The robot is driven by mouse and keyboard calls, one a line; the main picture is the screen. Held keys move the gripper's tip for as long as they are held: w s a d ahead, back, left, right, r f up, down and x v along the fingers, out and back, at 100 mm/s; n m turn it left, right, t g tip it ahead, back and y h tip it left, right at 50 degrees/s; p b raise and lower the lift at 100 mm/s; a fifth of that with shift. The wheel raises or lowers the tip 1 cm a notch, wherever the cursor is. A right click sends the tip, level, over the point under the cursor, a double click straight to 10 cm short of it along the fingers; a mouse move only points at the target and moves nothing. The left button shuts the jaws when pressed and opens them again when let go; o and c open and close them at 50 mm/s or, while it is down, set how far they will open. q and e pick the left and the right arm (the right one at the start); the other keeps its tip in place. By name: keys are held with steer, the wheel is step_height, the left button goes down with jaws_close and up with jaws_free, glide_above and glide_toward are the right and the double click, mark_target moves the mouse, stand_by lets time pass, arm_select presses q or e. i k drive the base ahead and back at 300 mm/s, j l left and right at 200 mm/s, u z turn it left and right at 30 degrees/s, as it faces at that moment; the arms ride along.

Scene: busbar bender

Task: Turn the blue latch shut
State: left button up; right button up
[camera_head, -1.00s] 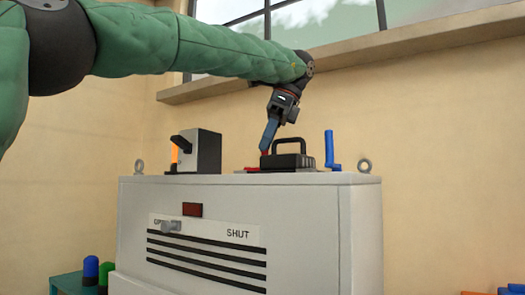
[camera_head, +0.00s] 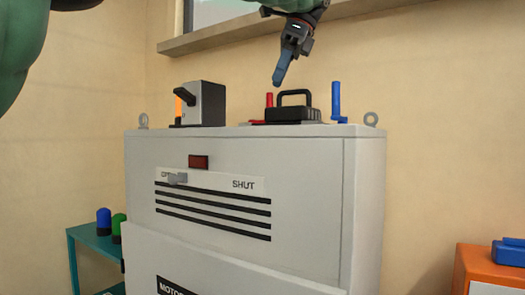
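The blue latch (camera_head: 337,104) stands upright on the right of the grey cabinet's top, its short foot lying on the top. A matching red latch (camera_head: 269,101) also stands upright, left of a black lidded block (camera_head: 293,114) with a handle. My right gripper is not in view.
The cabinet (camera_head: 300,180) has OPEN/SHUT marks and a grey knob (camera_head: 177,178) at the OPEN end. A grey switch box (camera_head: 205,104) and two lifting rings stand on top. A teal shelf (camera_head: 85,240) is left, an orange stand (camera_head: 475,270) right. A window sill (camera_head: 200,42) runs behind.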

mark_target(336, 116)
steer(key=k+j, duration=0.15)
steer(key=k, duration=0.6)
steer(key=k+j, duration=0.1)
steer(key=k, duration=0.65)
